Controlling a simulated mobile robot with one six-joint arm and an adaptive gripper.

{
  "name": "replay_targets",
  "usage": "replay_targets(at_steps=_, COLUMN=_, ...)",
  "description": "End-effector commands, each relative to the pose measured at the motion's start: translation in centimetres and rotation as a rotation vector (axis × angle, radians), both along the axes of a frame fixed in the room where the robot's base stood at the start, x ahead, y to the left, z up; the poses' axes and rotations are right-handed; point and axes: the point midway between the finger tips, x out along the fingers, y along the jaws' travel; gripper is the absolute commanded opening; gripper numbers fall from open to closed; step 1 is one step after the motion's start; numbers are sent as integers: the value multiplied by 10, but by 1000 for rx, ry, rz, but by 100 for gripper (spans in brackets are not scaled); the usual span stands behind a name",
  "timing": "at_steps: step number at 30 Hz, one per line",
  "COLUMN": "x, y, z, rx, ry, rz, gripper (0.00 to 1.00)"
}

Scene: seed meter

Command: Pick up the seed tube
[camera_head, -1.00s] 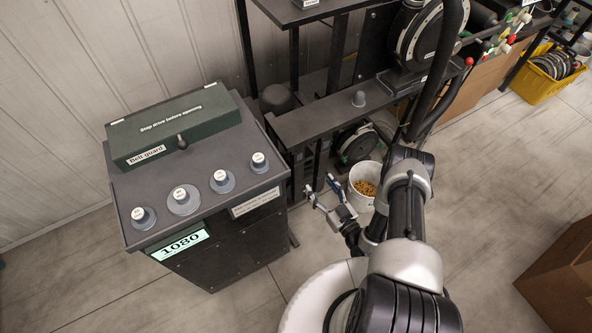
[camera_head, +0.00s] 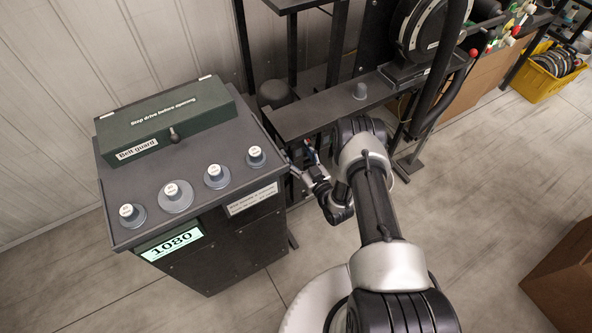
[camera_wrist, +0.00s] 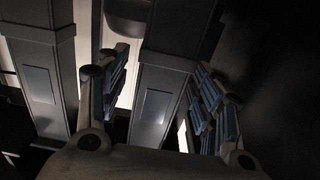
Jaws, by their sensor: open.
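A thick black curved tube (camera_head: 440,75) hangs in front of the round seed meter (camera_head: 417,25) on the rack at the upper right in the head view. I cannot tell whether it is the seed tube. My gripper (camera_head: 310,160) is open, low beside the rack, just right of the control cabinet and apart from the black tube. In the wrist view my gripper (camera_wrist: 160,88) has both blue-padded fingers spread. A dark grey post (camera_wrist: 160,95) shows between and beyond them; I cannot tell whether they touch it. Nothing is visibly held.
The control cabinet (camera_head: 218,242) with several grey knobs and a green belt guard box (camera_head: 168,120) stands at left. A yellow crate (camera_head: 540,85) and a cardboard box (camera_head: 565,285) are at right. Floor between is clear.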

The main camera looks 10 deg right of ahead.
Motion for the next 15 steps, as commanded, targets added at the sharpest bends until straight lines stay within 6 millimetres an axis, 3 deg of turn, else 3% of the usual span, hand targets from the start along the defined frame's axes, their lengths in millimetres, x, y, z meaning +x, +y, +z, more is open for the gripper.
replay_targets(at_steps=8, x=3, y=1, z=1, rx=0, ry=0, rz=0, gripper=60)
replay_targets(at_steps=15, x=3, y=1, z=1, rx=0, ry=0, rz=0, gripper=44)
